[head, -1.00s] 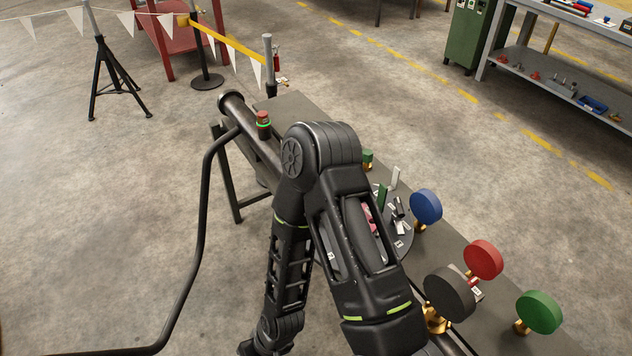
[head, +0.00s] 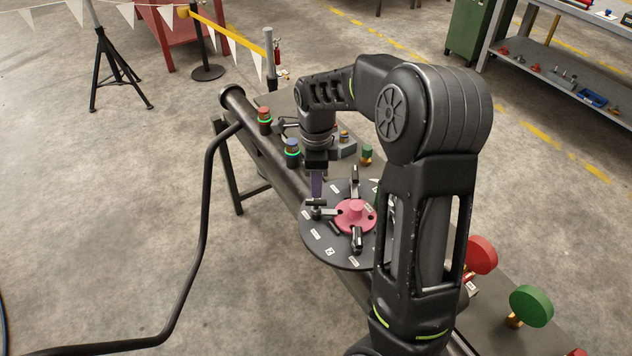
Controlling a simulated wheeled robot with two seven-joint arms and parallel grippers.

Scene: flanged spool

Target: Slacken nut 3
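A dark round flange (head: 326,257) with white labels lies on the bench, with a pink hub (head: 355,214) at its middle. Several dark T-shaped fastenings stand around the hub; one (head: 357,240) is at its near side. I cannot read which one is number 3. My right gripper (head: 316,192) points down at the flange's left side, just above another fastening (head: 318,208). Whether they touch, and whether the fingers are open or shut, I cannot tell. My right arm hides the flange's right edge. My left gripper is not in view.
A red knob (head: 481,254) and a green knob (head: 531,306) are at the right. A bent dark pipe (head: 203,210) runs along the left, with open floor beyond.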

